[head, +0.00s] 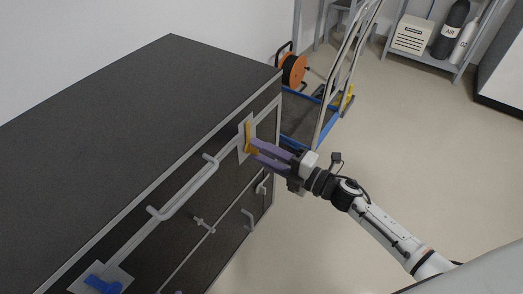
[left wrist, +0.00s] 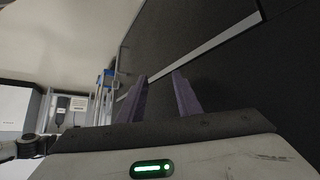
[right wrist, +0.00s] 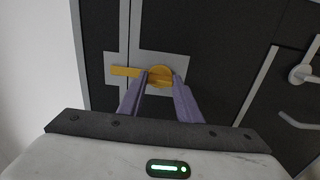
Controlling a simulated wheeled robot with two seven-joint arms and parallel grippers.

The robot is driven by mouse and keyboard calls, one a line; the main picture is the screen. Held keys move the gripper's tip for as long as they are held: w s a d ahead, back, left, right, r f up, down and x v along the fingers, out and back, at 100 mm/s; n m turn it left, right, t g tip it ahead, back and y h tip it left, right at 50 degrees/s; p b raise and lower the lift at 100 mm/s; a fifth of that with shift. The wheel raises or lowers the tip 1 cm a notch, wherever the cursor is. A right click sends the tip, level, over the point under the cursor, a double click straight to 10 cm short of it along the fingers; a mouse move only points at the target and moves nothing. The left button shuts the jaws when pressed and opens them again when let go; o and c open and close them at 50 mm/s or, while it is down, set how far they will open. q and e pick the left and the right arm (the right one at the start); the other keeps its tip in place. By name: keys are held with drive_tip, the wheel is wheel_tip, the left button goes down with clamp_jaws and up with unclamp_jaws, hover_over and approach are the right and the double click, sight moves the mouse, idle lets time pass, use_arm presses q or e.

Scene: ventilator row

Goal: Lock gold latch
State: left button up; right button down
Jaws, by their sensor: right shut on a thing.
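The gold latch (head: 248,138) sits on a light grey plate (head: 241,151) near the right end of the dark cabinet front. In the right wrist view it has a round knob (right wrist: 160,77) with a flat bar (right wrist: 125,72) reaching left over a grey strip. My right gripper (head: 254,150) is at the latch; in the right wrist view its purple fingers (right wrist: 160,80) are closed on the sides of the round knob. My left gripper (left wrist: 161,80) shows only in the left wrist view, with its fingers apart and nothing between them, near the dark cabinet surface.
A blue latch (head: 103,285) is at the cabinet's left end. A long grey handle (head: 184,190) and smaller handles (head: 248,219) stick out from the front. A blue trolley (head: 300,115) with an orange reel (head: 293,70) stands beyond. The floor at right is clear.

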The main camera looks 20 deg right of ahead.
drive_tip(key=c, duration=1.3)
unclamp_jaws()
drive_tip(key=shift+p+v, duration=0.35)
drive_tip(key=shift+v, duration=4.8)
drive_tip(key=shift+s, duration=0.1)
